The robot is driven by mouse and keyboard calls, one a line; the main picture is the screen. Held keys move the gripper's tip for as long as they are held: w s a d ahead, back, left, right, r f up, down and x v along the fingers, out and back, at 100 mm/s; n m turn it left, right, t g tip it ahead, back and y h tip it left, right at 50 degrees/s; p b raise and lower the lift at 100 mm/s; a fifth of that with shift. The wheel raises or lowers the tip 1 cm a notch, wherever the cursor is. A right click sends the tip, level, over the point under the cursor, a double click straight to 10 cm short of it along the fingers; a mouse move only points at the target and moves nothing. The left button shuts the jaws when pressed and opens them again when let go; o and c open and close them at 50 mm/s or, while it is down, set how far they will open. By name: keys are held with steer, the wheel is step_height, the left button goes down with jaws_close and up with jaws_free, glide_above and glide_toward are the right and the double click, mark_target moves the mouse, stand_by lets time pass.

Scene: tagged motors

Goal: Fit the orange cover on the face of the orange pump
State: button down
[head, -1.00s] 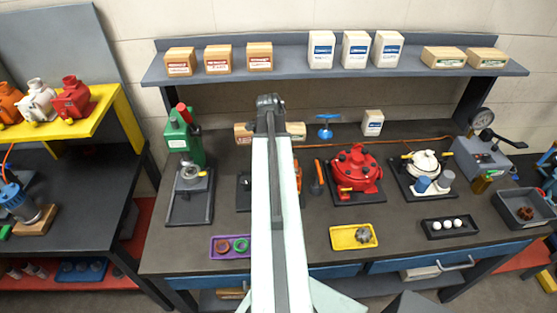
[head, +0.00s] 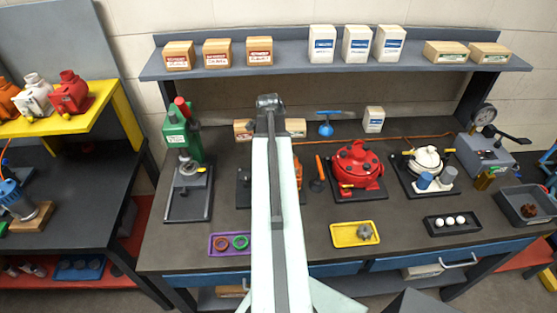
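An orange pump (head: 298,173) stands on the bench behind my arm. Only an orange sliver at its right and part of its dark base plate (head: 243,192) at its left show, so its face is hidden. Another orange pump (head: 6,98) is cut off by the left picture edge on the yellow shelf. I cannot make out an orange cover. My pale arm rises through the middle of the head view to a dark joint. My gripper's fingers do not show, so I cannot see what they hold.
A green press (head: 181,135) stands left of my arm. A red pump (head: 357,168) and a white pump (head: 425,162) stand right. In front lie a purple tray (head: 214,252) with rings, a yellow tray (head: 338,240) with a grey part, and a black tray (head: 433,231) with white balls.

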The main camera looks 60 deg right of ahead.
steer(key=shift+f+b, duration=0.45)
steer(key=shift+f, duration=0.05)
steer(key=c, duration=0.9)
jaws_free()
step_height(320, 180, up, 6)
steer(key=p, duration=0.6)
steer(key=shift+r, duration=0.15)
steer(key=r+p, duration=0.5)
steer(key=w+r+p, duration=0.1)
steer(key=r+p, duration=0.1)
steer(key=p, duration=0.1)
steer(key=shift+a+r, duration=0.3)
